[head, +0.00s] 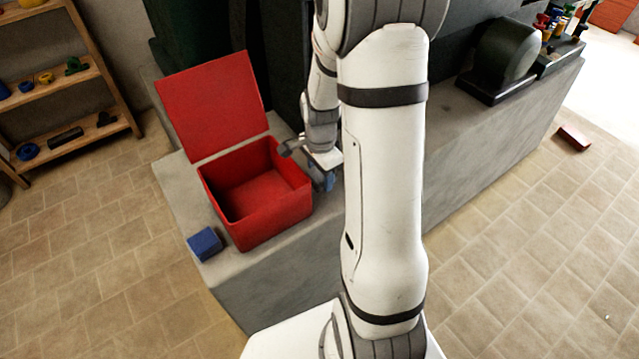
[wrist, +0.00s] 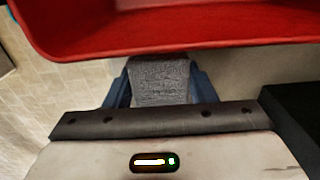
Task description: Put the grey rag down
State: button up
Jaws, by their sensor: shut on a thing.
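My gripper (wrist: 159,78) is shut on the grey rag (wrist: 160,88), which sits between its two blue fingers in the wrist view. In the head view my gripper (head: 323,180) is by the right side of the open red box (head: 268,216), partly hidden behind my arm. I cannot make out the rag in the head view. In the wrist view the red box's wall (wrist: 200,38) crosses the top of the picture, just beyond the rag. I cannot tell whether the rag touches the box or what is under it.
The red box stands on a grey bench (head: 262,282) with its lid (head: 212,103) raised. A blue block (head: 205,243) lies left of the box. A dark machine (head: 502,58) stands at the bench's far right. A wooden shelf (head: 60,90) is at left. A reddish brick (head: 574,138) lies on the floor.

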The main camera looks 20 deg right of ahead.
aim_at(320, 185)
jog(key=shift+a+f, duration=0.15)
jog(key=shift+f, duration=1.75)
jog(key=shift+s, duration=0.1)
jog(key=shift+f+b, duration=0.2)
jog(key=shift+b, duration=0.15)
jog(key=o, duration=1)
notch_tip(320, 185, up, 12)
jog(key=shift+r+p, duration=0.2)
jog(key=shift+p, duration=0.6)
jog(key=s+a+r+n+t, duration=0.1)
jog(key=s+a+r+n, duration=0.3)
jog(key=s+n, duration=0.3)
jog(key=s+a+r+n+t, duration=0.1)
jog(key=s+a+r+n, duration=0.3)
jog(key=n, duration=0.5)
jog(key=s+r, duration=0.2)
jog(key=s, duration=0.1)
jog(key=shift+s+a, duration=0.15)
